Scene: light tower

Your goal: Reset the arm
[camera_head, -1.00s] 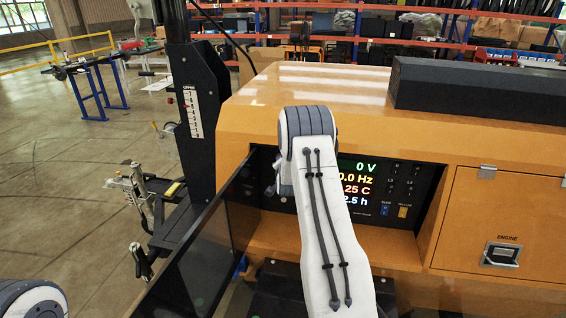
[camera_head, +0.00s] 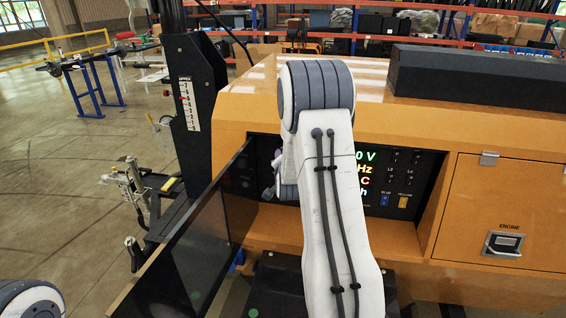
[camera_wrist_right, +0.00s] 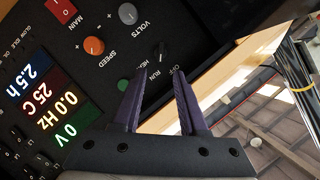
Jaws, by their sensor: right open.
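My right arm (camera_head: 325,180), white with grey bands, stands raised before the control panel (camera_head: 385,190) of the orange light tower unit. In the right wrist view, my right gripper (camera_wrist_right: 160,75) has two dark fingers set apart with nothing between them. It faces the panel, near the run/off switch labels. My left gripper is out of view; only a rounded part of my left arm shows at the bottom left corner.
A dark open panel door (camera_head: 190,250) stands left of the recess. The black mast (camera_head: 195,110) rises behind it. An orange knob (camera_wrist_right: 93,46) and a grey knob (camera_wrist_right: 127,13) are on the panel. An engine hatch (camera_head: 500,215) is at right. Open floor lies at left.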

